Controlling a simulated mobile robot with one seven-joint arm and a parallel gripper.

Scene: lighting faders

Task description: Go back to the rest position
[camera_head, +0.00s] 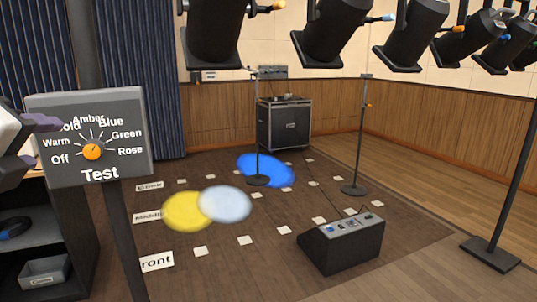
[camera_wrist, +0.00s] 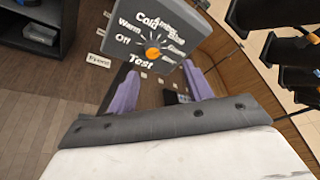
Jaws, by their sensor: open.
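My gripper (camera_head: 46,143) is at the left edge of the head view, beside the grey Test panel (camera_head: 135,160). Its two purple fingers are apart with nothing between them, as the wrist view also shows (camera_wrist: 162,72). The panel has an orange knob (camera_head: 92,152) ringed by the labels Off, Warm, Cold, Amber, Blue, Green and Rose. In the wrist view the knob (camera_wrist: 152,54) lies ahead of the fingertips, and they look clear of it. I cannot tell which label the knob points at.
A dark post (camera_head: 126,245) carries the panel. A shelf (camera_head: 45,245) with a grey bin stands at the left. Lamps (camera_head: 325,30) hang above. Yellow (camera_head: 183,212), pale (camera_head: 225,204) and blue (camera_head: 266,170) light spots lie on the floor. A sloped console (camera_head: 345,250) sits right of centre.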

